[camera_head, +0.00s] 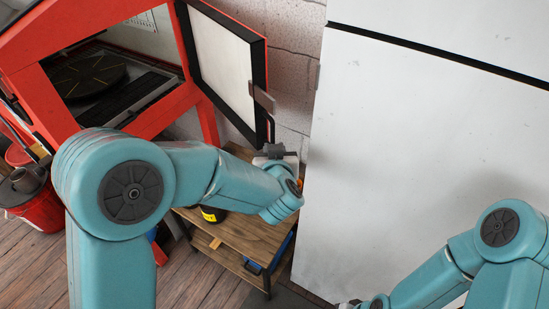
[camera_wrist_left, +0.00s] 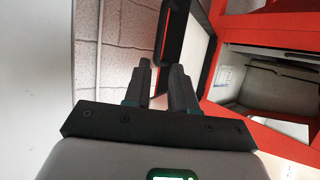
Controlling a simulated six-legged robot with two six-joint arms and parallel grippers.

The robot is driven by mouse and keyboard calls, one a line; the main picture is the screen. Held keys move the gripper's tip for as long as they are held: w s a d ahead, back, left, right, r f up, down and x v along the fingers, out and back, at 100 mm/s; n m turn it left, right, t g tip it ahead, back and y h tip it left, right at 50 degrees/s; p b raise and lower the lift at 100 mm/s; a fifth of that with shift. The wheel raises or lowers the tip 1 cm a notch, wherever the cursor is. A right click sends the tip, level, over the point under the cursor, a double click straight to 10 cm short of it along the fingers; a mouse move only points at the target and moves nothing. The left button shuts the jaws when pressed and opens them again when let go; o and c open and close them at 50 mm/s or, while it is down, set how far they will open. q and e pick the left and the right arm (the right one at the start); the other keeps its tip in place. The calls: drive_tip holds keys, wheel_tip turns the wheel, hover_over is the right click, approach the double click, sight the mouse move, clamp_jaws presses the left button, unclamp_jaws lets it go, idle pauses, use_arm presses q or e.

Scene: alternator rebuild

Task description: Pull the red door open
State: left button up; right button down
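The red door (camera_head: 226,66) hangs open on the right side of the red cabinet (camera_head: 42,102), with its pale inner panel facing the opening. A grey bracket (camera_head: 262,98) sits on its free edge. My left gripper (camera_head: 271,141) is just below the door's lower free corner, partly hidden by my own wrist. In the left wrist view its two fingers (camera_wrist_left: 163,88) are apart with nothing between them. The door's dark edge and handle (camera_wrist_left: 172,35) lie beyond the fingertips; no contact shows. My right arm is at the bottom right, its gripper fingers outside the picture.
A wooden cart (camera_head: 244,236) stands below the door. A large white panel (camera_head: 420,140) stands close to the right of my left gripper. A brick wall (camera_head: 292,60) is behind the door. A red bucket (camera_head: 42,208) stands at the far left.

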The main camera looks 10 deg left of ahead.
use_arm(q)
drive_tip(key=v, duration=0.3)
drive_tip(key=shift+r, duration=0.1)
